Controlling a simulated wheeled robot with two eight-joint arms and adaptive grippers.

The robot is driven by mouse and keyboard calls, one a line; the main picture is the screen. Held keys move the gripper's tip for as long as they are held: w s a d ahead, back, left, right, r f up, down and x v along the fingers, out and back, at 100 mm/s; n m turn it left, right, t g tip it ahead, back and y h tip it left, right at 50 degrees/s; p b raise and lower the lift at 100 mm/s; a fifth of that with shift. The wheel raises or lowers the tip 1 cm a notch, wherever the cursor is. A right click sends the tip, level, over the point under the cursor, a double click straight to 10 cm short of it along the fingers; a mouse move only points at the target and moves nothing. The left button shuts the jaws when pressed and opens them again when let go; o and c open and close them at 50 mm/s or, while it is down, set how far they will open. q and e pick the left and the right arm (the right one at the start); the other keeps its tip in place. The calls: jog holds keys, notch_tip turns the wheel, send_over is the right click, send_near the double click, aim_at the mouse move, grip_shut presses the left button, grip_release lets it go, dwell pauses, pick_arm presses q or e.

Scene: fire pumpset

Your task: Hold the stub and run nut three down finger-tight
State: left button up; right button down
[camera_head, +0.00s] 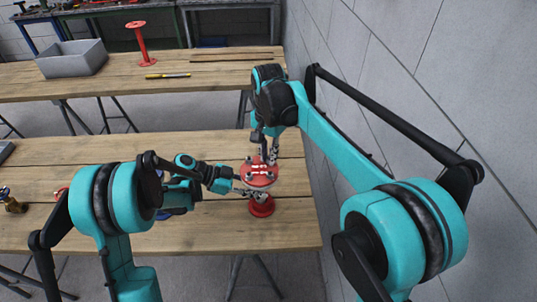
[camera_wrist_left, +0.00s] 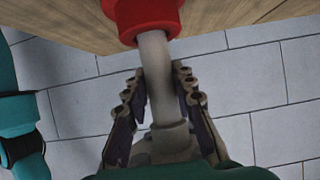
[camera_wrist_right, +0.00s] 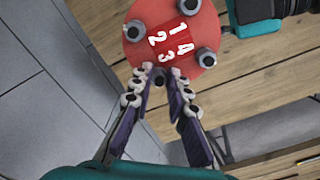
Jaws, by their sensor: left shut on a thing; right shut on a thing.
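The stub is an upright grey pipe (camera_wrist_left: 158,75) between a red round flange on top (camera_head: 259,173) and a red foot (camera_head: 262,207) on the near bench. My left gripper (camera_head: 250,192) comes in from the left below the top flange. In the left wrist view its fingers (camera_wrist_left: 160,80) are shut around the grey pipe. The flange face (camera_wrist_right: 150,20) carries white numbers 1 to 4 with dark nuts around its edge. My right gripper (camera_head: 268,150) reaches down from above. In the right wrist view its fingertips (camera_wrist_right: 160,72) are shut on nut three (camera_wrist_right: 160,80), beside the number 3, partly hidden.
The near bench (camera_head: 225,235) has bare wood around the stub. A grey wall (camera_head: 400,70) stands close on the right. The far bench holds a grey bin (camera_head: 72,60), a red flanged stand (camera_head: 140,45) and a yellow marker (camera_head: 167,76).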

aim_at(268, 159)
jog(key=shift+m, duration=0.5)
jog(key=c, duration=1.5)
grip_release()
jog(key=shift+o, duration=0.2)
jog(key=shift+r, duration=0.15)
notch_tip(268, 159, up, 12)
pick_arm(q)
jog(key=o, duration=1)
